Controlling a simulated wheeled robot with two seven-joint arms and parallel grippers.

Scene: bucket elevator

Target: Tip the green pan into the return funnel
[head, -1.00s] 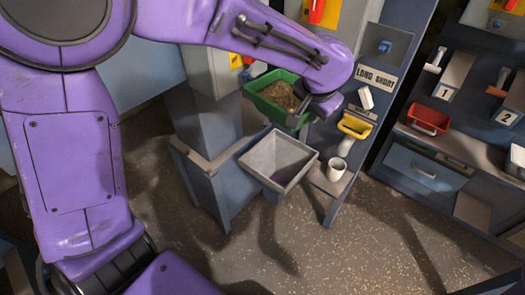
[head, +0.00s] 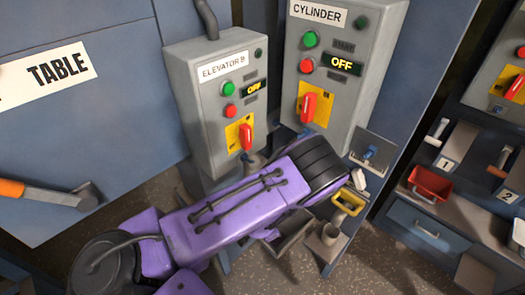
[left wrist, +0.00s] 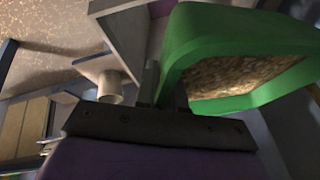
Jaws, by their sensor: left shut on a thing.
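The green pan (left wrist: 245,50) fills the right of the left wrist view, with brown grain (left wrist: 250,76) inside it. My left gripper (left wrist: 165,88) is shut on the pan's near wall. In the head view my purple left arm and wrist hide the pan and the gripper's fingers. Part of the grey return funnel (head: 291,238) shows below the wrist; most of it is covered. I cannot tell how far the pan is tilted or whether it is right over the funnel. My right gripper is not in view.
The elevator box (head: 215,105) and cylinder box (head: 335,70) stand behind my wrist, both reading OFF. A red pan (head: 430,184) sits at right.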

